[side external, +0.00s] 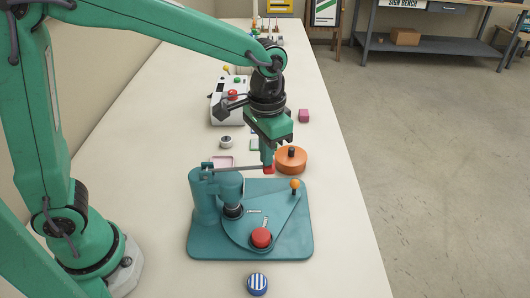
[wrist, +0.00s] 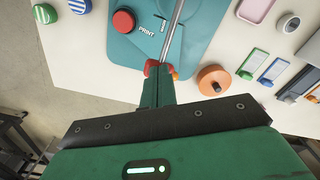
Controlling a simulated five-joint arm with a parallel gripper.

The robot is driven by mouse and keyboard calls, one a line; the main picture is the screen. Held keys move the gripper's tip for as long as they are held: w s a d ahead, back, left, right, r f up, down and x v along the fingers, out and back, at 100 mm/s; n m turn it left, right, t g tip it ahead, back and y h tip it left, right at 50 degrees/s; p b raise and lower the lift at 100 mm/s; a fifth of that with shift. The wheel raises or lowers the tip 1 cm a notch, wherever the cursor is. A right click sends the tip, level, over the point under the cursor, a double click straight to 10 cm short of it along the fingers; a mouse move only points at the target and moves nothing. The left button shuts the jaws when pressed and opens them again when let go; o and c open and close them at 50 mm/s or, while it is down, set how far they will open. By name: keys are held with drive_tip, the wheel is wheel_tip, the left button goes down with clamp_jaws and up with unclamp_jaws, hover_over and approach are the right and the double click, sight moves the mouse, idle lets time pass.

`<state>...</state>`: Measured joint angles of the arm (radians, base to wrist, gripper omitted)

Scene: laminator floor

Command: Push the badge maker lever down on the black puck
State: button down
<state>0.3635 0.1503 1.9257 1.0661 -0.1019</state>
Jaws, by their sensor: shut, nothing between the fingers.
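The teal badge maker (side external: 290,245) stands on the bench with its metal lever (side external: 235,169) roughly level, running right from the post to a red end. My gripper (side external: 268,165) is shut and points down at that red end, seeming to touch it from above; exact contact is unclear. In the wrist view my gripper (wrist: 158,70) has red showing on both sides of its fingertips, with the lever rod (wrist: 176,30) running away from them. The black puck (side external: 233,211) sits under the press head, partly hidden. A red puck (side external: 261,238) sits at the front of the turntable, near PRINT lettering.
An orange knob (side external: 295,184) stands on the turntable's right. An orange round container (side external: 291,160) with a black knob is just behind the base. A blue-striped badge (side external: 257,284) lies in front. A white machine (side external: 228,108) stands behind. Bare bench lies to the right.

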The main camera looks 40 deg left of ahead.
wheel_tip(320, 180, up, 8)
drive_tip(key=shift+f, duration=0.2)
idle(1.1)
drive_tip(key=shift+s+a, duration=0.1)
drive_tip(key=s+a+n+t, duration=0.3)
drive_tip(key=s+a+t, duration=0.2)
drive_tip(key=s+a, duration=0.8)
drive_tip(key=shift+s+a+f+t, duration=0.3)
drive_tip(key=shift+s+a+f, duration=0.05)
drive_tip(key=shift+s+f, duration=0.15)
